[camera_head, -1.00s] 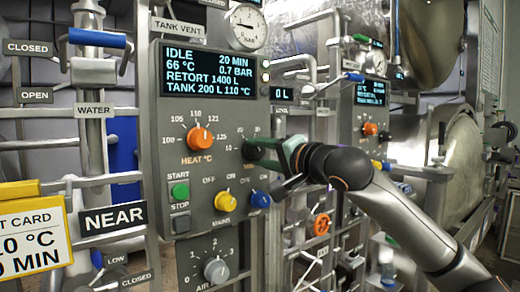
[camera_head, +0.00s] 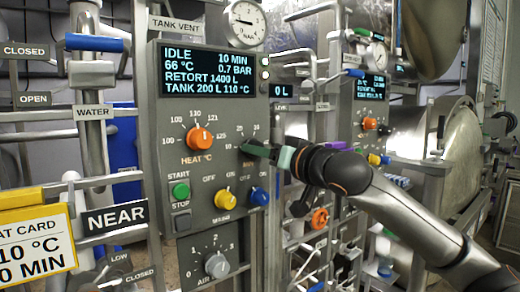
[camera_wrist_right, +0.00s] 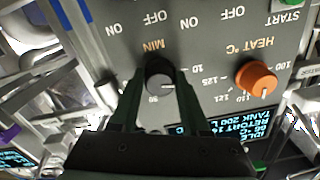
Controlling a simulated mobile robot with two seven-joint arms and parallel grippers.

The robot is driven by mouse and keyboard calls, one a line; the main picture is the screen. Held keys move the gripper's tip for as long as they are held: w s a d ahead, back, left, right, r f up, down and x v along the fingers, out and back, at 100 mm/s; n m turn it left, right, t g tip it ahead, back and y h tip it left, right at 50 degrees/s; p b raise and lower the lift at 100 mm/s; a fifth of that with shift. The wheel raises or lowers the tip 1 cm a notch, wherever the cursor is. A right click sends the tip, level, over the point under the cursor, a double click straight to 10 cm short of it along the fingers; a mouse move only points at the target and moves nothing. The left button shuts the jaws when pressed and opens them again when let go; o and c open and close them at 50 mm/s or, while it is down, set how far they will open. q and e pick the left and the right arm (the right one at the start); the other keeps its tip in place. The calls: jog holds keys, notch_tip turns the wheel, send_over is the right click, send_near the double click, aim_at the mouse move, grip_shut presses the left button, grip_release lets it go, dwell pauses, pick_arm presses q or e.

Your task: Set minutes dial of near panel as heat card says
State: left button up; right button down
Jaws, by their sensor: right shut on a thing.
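The near panel (camera_head: 215,112) stands at the centre, with a NEAR sign (camera_head: 115,217) at its lower left. Its display (camera_head: 208,72) reads IDLE, 10 MIN, 66 °C, 0.7 BAR. The heat card (camera_head: 35,243) is cut off by the left edge; "10 °C" and "0 MIN" show, with leading characters out of view. My right gripper (camera_head: 258,151) is shut on the minutes dial and mostly hides it in the head view. In the right wrist view the dark minutes dial (camera_wrist_right: 158,76) sits between the two fingers of the gripper (camera_wrist_right: 157,86). My left gripper is not in view.
The orange heat dial (camera_head: 200,138) is left of the minutes dial. Yellow (camera_head: 225,199) and blue (camera_head: 259,196) knobs and a green start button (camera_head: 180,190) sit below. A second panel (camera_head: 372,110) stands behind to the right. Pipes and levers crowd both sides.

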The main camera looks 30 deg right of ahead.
jog(key=shift+f+n, duration=0.15)
jog(key=shift+n, duration=0.45)
jog(key=shift+c, duration=1.9)
grip_release()
jog(key=s+d+b, duration=0.1)
jog(key=s+b, duration=0.3)
jog(key=s, duration=0.8)
jog(key=shift+s, duration=0.25)
